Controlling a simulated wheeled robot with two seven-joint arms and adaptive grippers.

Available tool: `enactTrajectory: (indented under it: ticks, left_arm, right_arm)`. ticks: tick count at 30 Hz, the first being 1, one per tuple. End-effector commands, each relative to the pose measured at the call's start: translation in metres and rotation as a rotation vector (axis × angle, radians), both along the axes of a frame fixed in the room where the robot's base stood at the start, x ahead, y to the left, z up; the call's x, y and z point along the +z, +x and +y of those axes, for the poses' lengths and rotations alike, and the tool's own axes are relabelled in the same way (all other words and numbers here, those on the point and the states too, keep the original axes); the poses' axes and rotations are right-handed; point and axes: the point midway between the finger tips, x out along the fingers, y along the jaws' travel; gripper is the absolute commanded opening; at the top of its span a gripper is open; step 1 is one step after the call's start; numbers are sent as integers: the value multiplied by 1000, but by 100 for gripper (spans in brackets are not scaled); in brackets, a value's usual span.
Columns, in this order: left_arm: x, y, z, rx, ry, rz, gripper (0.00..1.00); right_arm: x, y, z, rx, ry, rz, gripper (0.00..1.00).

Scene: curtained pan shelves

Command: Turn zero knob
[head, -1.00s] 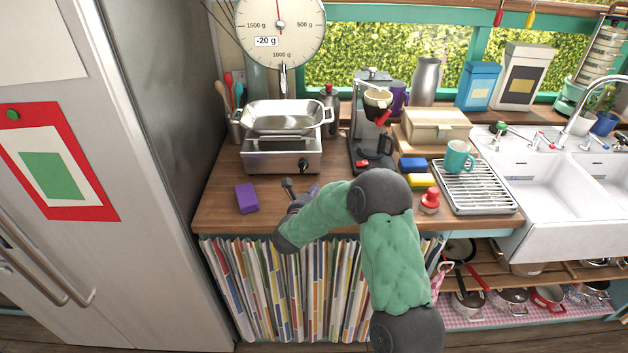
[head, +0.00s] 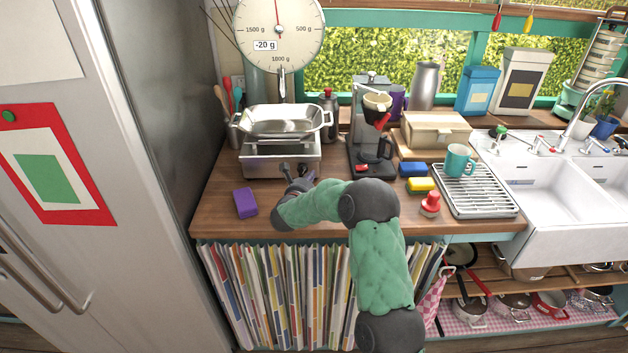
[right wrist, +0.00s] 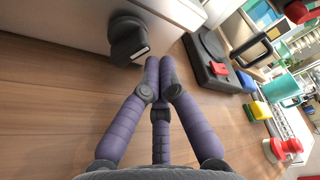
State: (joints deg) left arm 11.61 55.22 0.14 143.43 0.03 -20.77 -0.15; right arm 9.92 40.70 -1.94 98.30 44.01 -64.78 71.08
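A black knob (head: 303,167) sits on the front face of the silver scale base (head: 262,163). In the right wrist view the knob (right wrist: 128,40) is large, with a pale mark on its face. The scale's round dial (head: 280,35) reads -20 g. A metal pan (head: 283,121) rests on the base. My right gripper (head: 307,178) is just in front of the knob. In the right wrist view its purple fingers (right wrist: 160,62) are closed together, empty, just right of and below the knob; I cannot tell if they touch it. My left gripper is not in view.
A purple sponge (head: 245,202) lies left of my arm. A coffee machine (head: 370,130) stands close on the right. Blue and yellow sponges (head: 420,184), a red-topped item (head: 430,203) and a drying rack (head: 476,190) lie further right. The counter before the scale is partly clear.

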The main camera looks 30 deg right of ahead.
Motion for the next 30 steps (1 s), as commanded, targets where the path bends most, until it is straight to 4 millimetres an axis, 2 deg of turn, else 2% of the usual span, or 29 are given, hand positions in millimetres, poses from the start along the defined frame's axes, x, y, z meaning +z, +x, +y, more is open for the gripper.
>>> enactTrajectory:
  ticks: [11, 21, 30]
  left_arm:
    - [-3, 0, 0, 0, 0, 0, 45]
    - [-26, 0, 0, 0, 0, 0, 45]
    - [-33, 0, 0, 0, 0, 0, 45]
  right_arm:
    - [2, 2, 2, 1, -29, 15, 0]
    - [6, 6, 10, 3, -279, 167, 0]
    - [10, 7, 12, 5, -287, 175, 0]
